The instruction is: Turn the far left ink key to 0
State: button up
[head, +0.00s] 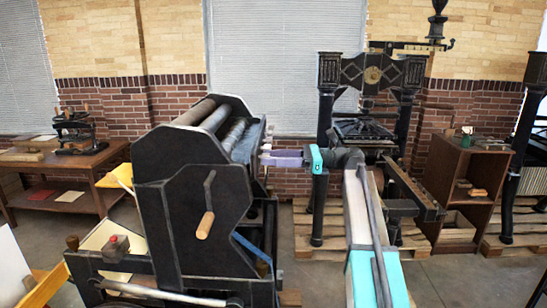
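A black proofing press with metal rollers (222,125) stands in the middle of the head view. Small light knobs (269,131), which look like the ink keys, show at the right edge of its roller unit. They are too small to read a number or tell their turn. The far left key cannot be told apart from the others. My gripper (265,155) reaches in from the right, its fingers pointing left at that edge, close to the knobs. Its fingers are tiny here; whether they touch a key, or are open or shut, cannot be seen.
The press's side plate carries a crank with a wooden handle (205,225). A tall black hand press (325,105) on a pallet stands behind my arm. A wooden cabinet (470,190) is at right, a wooden table (85,165) at left. Floor is clear at lower right.

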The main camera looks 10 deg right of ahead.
grip_shut()
jog(key=shift+f+n+b, duration=0.1)
jog(key=shift+n+b, duration=0.25)
jog(key=shift+n, duration=0.15)
jog(key=shift+n+b, duration=9)
jog(key=shift+n, duration=2.5)
